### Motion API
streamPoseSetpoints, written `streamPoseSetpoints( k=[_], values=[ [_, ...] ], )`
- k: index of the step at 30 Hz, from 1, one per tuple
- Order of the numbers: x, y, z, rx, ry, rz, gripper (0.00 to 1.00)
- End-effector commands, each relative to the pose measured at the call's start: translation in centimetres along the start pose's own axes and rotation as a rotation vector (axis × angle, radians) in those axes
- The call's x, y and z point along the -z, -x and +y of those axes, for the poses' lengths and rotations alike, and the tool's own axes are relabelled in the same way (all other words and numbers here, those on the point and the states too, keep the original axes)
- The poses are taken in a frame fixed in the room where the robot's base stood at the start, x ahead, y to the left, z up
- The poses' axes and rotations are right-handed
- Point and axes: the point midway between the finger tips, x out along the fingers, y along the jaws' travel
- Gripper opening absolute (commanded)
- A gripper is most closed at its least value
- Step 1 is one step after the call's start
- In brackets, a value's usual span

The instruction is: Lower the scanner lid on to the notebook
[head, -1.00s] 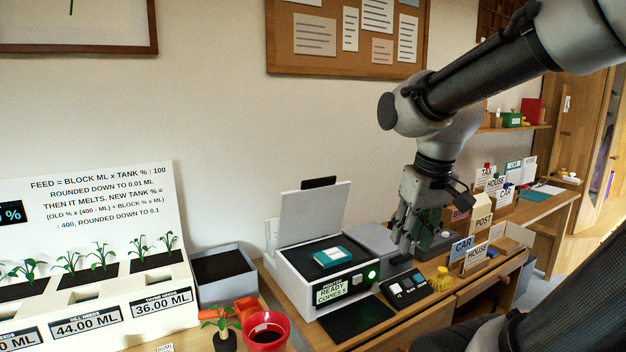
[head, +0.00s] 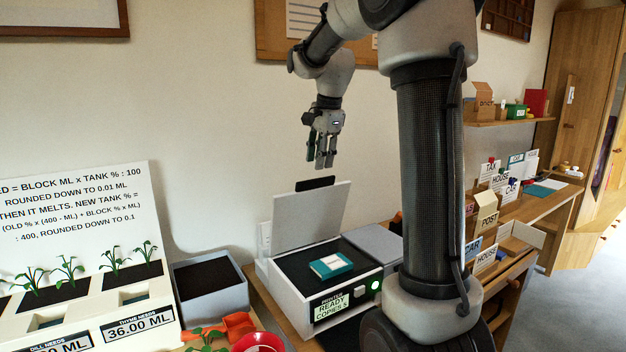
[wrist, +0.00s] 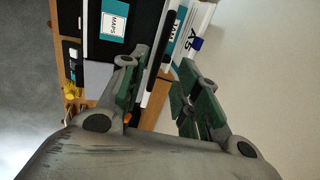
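The scanner (head: 330,299) is a white box with a dark top and a lit display reading "READY". A teal notebook (head: 331,265) with a pale label lies flat on it; it also shows in the wrist view, marked "MAPS" (wrist: 115,23). The grey scanner lid (head: 312,217) stands raised, leaning slightly back, with a black handle (head: 316,183) on its top edge. My gripper (head: 325,164) is above the lid, apart from it and empty. In the wrist view its fingers (wrist: 163,82) are spread open.
A grey bin (head: 210,288) and a planter with seedlings (head: 100,290) stand left of the scanner. The wall is close behind the lid. My arm hides part of the desk right of the scanner. Letter holders (head: 487,220) stand further right.

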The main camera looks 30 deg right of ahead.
Motion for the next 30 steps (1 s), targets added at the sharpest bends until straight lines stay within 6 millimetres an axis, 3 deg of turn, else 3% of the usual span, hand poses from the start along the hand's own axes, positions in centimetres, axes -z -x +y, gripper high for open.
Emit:
streamPoseSetpoints(
  k=[12, 24, 30],
  values=[
    [0.0, -6.3, 0.1, -0.004, -0.001, -0.001, 0.32],
    [0.0, -7.4, 0.1, -0.001, 0.000, 0.000, 0.32],
    [0.0, -7.4, 0.1, -0.001, 0.000, 0.000, 0.00]
  ],
)
